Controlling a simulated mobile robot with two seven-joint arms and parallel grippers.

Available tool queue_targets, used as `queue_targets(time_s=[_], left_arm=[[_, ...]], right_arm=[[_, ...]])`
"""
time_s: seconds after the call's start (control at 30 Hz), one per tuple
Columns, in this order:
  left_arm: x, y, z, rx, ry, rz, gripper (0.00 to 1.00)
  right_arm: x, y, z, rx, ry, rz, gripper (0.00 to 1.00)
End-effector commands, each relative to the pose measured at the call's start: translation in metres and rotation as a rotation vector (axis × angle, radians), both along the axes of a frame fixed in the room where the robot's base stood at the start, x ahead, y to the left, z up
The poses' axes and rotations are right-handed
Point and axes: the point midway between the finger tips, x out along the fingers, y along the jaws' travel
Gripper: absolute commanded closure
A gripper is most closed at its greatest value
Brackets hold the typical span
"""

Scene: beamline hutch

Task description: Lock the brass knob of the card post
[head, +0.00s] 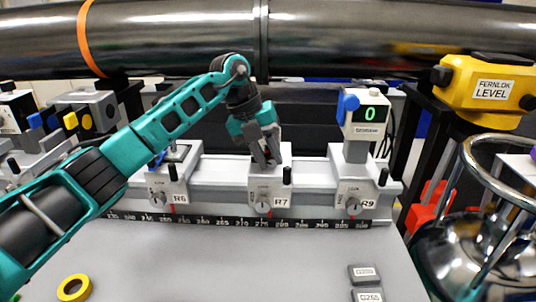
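Three carriers with tags R6 (180,198), R7 (281,202) and R9 (368,203) stand along a pale rail (222,176). Each has a small round knob low on its front: the R6 knob (158,199), the R7 knob (262,206) and the R9 knob (353,206). The knobs look greyish; I cannot tell which is brass. My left gripper (267,162) points down in front of the upper part of the R7 carrier, above its knob, and hides what stands there. Its fingers look close together; whether they hold anything is unclear. My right gripper is not in view.
A black scale strip (230,220) runs below the rail. A post with a display reading 0 (367,114) stands on R9. A thick dark pipe (180,38) crosses above. A yellow level (490,84) and a shiny metal vessel (470,262) are at right. The front tabletop is mostly clear.

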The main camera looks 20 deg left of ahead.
Motion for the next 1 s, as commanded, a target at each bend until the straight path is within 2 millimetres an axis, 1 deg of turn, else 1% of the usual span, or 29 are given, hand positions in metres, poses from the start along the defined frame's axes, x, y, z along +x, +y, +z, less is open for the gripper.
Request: queue_targets(time_s=[0.03,0.1,0.27,0.37,0.47,0.53,0.63,0.8,1.0], left_arm=[[0.000,0.000,0.000,0.000,0.000,0.000,0.94],[0.000,0.000,0.000,0.000,0.000,0.000,1.00],[0.000,0.000,0.002,0.008,0.003,0.000,1.00],[0.000,-0.002,0.006,0.045,0.016,-0.001,1.00],[0.001,-0.004,0.009,0.116,0.035,-0.002,1.00],[0.001,-0.005,0.009,0.175,0.053,-0.002,1.00],[0.002,-0.007,0.007,0.255,0.077,-0.002,1.00],[0.002,-0.008,0.003,0.343,0.100,-0.002,1.00],[0.002,-0.008,0.001,0.360,0.105,0.000,1.00]], right_arm=[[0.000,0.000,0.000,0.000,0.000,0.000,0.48],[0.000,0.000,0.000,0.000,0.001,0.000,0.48],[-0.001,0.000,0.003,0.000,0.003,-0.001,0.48],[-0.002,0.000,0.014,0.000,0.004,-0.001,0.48],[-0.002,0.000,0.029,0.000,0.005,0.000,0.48],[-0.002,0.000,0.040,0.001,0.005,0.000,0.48],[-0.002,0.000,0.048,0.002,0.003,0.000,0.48],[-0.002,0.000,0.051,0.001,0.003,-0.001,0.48],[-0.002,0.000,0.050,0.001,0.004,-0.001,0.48]])
